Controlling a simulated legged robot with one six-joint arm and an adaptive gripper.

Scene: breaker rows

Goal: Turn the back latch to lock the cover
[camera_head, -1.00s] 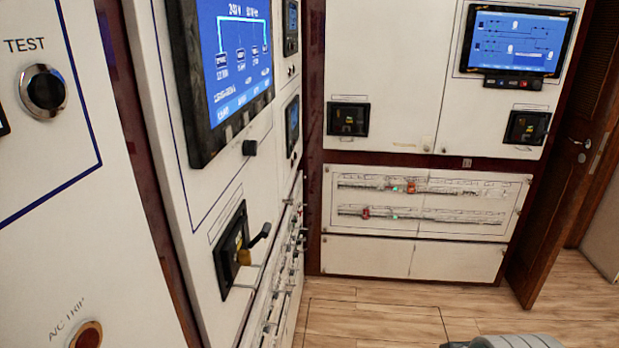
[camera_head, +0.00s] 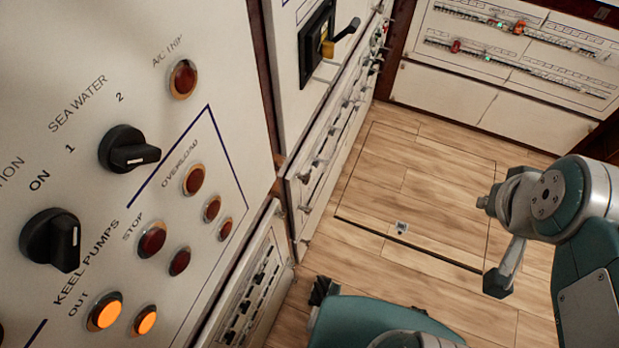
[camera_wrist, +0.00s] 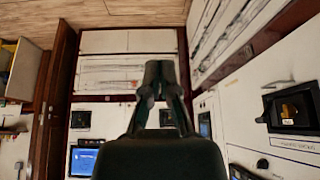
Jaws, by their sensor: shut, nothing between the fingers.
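My gripper (camera_wrist: 160,72) is shut and empty in the wrist view, with its dark fingers together in front of the far panels. I cannot make it out for certain in the head view. A long breaker-row cover (camera_head: 338,140) with several small handles along it runs low on the side wall. It appears to show at the upper right of the wrist view (camera_wrist: 228,35), apart from my fingers. I cannot tell which small fitting is the back latch, or whether it is turned.
A black switch with a yellow-based handle (camera_head: 327,45) juts out above the cover. Knobs, such as a black one (camera_head: 128,150), stick out from the near panel. A far breaker panel (camera_head: 515,50) stands at the back. The wooden floor (camera_head: 420,190) between is clear.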

